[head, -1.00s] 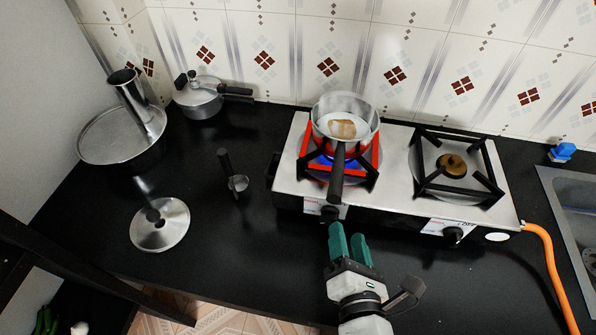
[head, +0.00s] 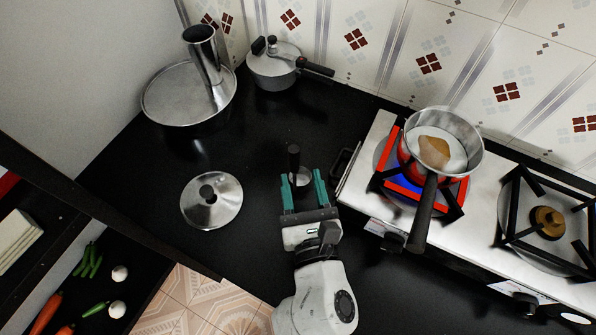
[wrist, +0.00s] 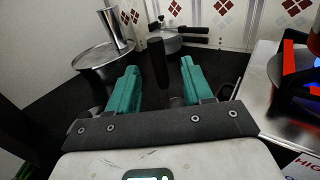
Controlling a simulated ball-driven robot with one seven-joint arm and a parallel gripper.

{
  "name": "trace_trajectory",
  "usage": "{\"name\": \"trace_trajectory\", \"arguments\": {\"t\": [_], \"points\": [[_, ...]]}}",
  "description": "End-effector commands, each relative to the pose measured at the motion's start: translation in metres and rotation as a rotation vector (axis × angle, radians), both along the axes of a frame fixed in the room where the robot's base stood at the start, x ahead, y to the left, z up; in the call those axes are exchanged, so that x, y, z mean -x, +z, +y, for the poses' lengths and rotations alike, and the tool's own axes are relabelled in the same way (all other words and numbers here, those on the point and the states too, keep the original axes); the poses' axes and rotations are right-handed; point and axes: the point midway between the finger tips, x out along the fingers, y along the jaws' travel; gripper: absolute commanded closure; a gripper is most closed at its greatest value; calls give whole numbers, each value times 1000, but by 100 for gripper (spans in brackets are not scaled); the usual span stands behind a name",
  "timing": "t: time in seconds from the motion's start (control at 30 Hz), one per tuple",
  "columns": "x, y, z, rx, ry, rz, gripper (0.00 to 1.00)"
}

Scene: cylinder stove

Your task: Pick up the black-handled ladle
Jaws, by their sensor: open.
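The black-handled ladle (head: 294,158) stands on the black counter between the lid and the stove. In the wrist view the black handle (wrist: 158,62) rises upright just beyond and between the fingertips of my gripper (wrist: 158,82). I cannot tell whether the handle is within the fingers' reach.
A metal lid (head: 226,207) lies left of the gripper. A large pan with a metal cylinder (head: 203,58) and a pressure cooker (head: 270,70) stand behind. The stove (head: 352,190) with a saucepan (head: 468,132) on its lit burner is close on the right.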

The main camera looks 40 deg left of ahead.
Motion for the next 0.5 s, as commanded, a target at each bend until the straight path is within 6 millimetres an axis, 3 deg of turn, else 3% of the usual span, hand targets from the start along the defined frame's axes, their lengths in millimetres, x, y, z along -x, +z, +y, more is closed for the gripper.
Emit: {"name": "trace_trajectory", "arguments": {"t": [0.27,0.5], "points": [[-14,-1,19,-1,0,1,50],[-33,-3,47,-1,0,0,50]]}}
